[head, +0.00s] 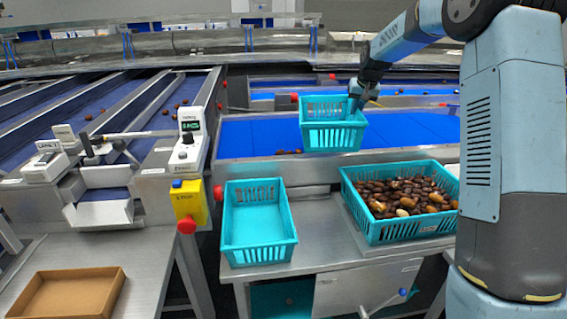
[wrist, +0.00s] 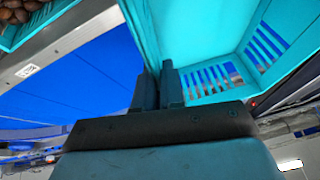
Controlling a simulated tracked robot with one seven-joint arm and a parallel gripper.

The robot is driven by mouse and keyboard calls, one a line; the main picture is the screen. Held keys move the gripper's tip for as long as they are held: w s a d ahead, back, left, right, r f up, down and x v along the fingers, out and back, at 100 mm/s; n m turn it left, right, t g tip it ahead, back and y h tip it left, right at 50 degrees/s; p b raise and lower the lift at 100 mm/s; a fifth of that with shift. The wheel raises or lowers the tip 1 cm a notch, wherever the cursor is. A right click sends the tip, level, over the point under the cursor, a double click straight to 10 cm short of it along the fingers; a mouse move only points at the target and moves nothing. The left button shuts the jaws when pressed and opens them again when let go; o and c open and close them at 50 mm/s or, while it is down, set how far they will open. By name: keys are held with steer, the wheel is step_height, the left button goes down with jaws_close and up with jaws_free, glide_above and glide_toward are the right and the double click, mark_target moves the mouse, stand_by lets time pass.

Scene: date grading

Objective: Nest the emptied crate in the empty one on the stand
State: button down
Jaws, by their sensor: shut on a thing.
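A turquoise crate (head: 333,136) is held up over the blue belt in the head view, tilted a little. My gripper (head: 355,97) is shut on its right wall. In the wrist view the fingers of my gripper (wrist: 158,88) pinch the wall of this crate (wrist: 190,35), and its slotted side shows. What I see of its inside is bare; part is hidden. The empty turquoise crate (head: 258,257) sits on the metal stand (head: 318,268), lower left of the held crate and apart from it.
A turquoise crate full of dates (head: 375,236) stands to the right on the stand. A yellow box with a red stop button (head: 188,204) is left of the empty crate. A few dates lie on the blue belt (head: 250,136). A cardboard tray (head: 68,296) lies front left.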

steer(key=s+a, duration=0.8)
steer(key=a, duration=0.3)
steer(key=n+y, duration=0.1)
steer(key=n, duration=0.1)
glide_above(287, 204)
step_height(287, 204, down, 13)
steer(key=shift+s+f, duration=0.15)
steer(key=shift+f, duration=3.75)
steer(key=c, duration=1.2)
jaws_free()
steer(key=shift+o, duration=0.3)
steer(key=shift+w, duration=0.2)
